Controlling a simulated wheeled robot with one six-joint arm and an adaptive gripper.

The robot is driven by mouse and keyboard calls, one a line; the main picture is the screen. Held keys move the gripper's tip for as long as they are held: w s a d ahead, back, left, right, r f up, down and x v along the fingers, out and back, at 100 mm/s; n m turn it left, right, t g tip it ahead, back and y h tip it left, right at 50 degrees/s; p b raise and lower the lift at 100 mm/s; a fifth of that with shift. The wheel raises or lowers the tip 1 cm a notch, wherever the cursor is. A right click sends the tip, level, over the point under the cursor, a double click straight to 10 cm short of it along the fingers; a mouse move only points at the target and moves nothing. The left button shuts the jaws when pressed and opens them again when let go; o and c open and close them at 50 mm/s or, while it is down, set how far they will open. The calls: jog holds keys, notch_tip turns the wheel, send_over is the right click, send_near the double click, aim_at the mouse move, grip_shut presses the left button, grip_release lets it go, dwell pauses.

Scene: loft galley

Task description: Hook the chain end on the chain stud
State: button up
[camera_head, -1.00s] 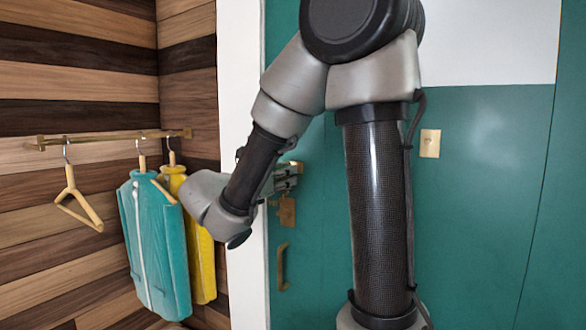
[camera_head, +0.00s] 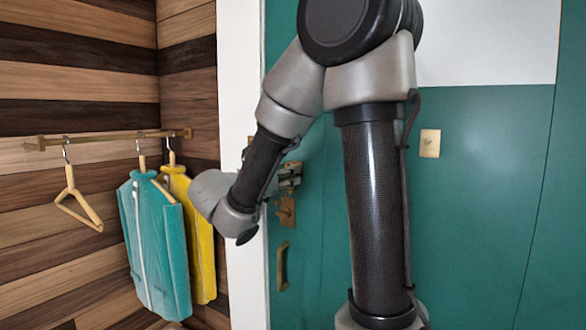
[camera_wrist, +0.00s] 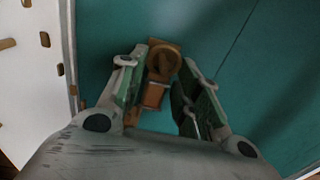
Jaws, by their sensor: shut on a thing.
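My gripper (camera_head: 290,172) is in front of the teal door, close to its left edge by the white frame. In the wrist view its two fingers (camera_wrist: 162,84) stand either side of a small orange-brown piece (camera_wrist: 153,96), which seems to be the chain end and is held. A brass plate with a round part (camera_wrist: 163,60) shows just past the fingertips; I cannot tell whether the piece touches it. A brass plate (camera_head: 287,211) also shows on the door below my gripper in the head view. I cannot make out the chain stud or the chain links for certain.
A brass door handle (camera_head: 283,266) is below my gripper. The white door frame (camera_head: 240,90) has a small brass fitting (camera_head: 248,142). A rail (camera_head: 110,138) at the left holds a bare hanger (camera_head: 75,205), a teal garment (camera_head: 155,245) and a yellow one (camera_head: 201,255).

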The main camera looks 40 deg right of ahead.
jog(key=shift+d+f, duration=0.1)
jog(key=shift+d, duration=0.05)
jog(key=shift+w+d+f, duration=0.15)
jog(key=shift+d+f, duration=0.05)
jog(key=shift+d, duration=0.1)
jog(key=shift+w+d+f, duration=0.1)
jog(key=shift+f, duration=0.05)
dwell(0.6)
dwell(0.4)
jog(key=o, duration=1.1)
jog(key=shift+v, duration=4)
